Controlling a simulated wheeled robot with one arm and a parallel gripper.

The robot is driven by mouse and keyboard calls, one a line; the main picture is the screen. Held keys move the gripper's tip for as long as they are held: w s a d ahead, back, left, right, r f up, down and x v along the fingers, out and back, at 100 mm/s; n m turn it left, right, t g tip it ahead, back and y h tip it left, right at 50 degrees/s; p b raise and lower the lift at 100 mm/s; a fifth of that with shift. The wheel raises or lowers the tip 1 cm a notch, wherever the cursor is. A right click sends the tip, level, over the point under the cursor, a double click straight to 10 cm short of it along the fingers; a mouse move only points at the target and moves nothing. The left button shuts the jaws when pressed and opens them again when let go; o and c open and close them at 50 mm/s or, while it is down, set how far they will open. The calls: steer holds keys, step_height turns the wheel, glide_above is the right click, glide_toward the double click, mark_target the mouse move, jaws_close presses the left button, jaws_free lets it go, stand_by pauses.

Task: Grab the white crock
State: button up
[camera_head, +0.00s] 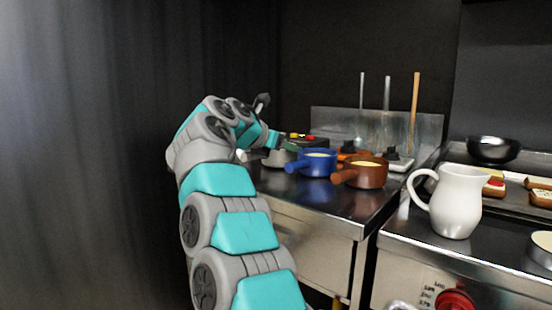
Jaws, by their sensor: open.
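A pale, off-white handled crock (278,157) stands at the left end of the steel counter, left of the blue pot. Its stubby handle points left, and my arm partly hides it. My gripper (262,104) shows only in part beyond my bent wrist, as a dark finger above and behind the pale crock in the picture. It is open and apart from the crock as far as I can see. I cannot tell its exact distance. A white pitcher (456,204) with a loop handle stands on the nearer right counter.
A blue pot (318,163) and a brown pot (367,173) stand close to the right of the pale crock, handles pointing left. Behind are burners and upright utensils (415,104). A black bowl (493,149) and tray food are at right. The counter front is clear.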

steer(key=shift+c, duration=0.4)
jaws_close()
steer(key=shift+f, duration=0.1)
stand_by(0.9)
